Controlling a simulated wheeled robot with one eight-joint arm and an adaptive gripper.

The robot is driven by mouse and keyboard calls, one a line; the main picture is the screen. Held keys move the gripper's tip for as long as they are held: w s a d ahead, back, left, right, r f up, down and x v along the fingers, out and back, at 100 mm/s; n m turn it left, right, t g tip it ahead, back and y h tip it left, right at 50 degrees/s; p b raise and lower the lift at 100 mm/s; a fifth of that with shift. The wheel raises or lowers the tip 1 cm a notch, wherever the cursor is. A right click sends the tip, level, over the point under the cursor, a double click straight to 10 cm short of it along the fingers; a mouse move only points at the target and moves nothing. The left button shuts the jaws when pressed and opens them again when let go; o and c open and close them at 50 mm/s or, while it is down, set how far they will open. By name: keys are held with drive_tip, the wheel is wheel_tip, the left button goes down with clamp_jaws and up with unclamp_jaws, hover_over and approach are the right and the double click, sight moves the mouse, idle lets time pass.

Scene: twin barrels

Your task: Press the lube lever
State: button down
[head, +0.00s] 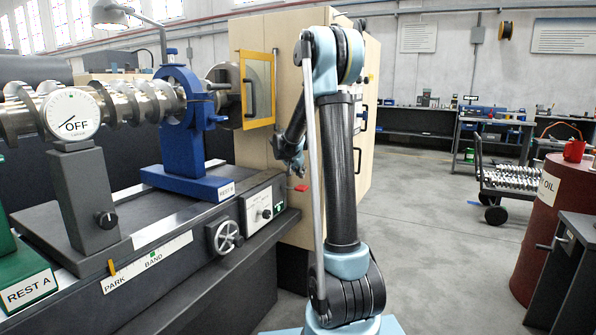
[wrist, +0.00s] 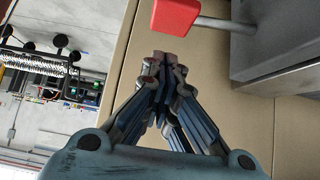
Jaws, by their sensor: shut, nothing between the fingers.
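The lube lever appears as a red knob (head: 301,187) at the right end of the grey machine bed. In the wrist view, the red knob (wrist: 174,16) sits on a grey rod that runs right to a grey housing (wrist: 270,45). My gripper (wrist: 165,60) is shut and empty, with its fingertips just below the knob in that picture and a gap between them. In the head view, my gripper (head: 296,168) hangs just above the knob, partly hidden behind my arm. No label for the lever is readable.
A tan cabinet (head: 270,150) stands close behind my gripper, with a yellow-framed panel (head: 257,88) on it. A handwheel (head: 224,237) and a white control box (head: 263,205) are on the bed's front. A red oil barrel (head: 545,225) stands right. The floor between is clear.

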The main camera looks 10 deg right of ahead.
sight(301, 187)
drive_tip(key=shift+f, duration=1.95)
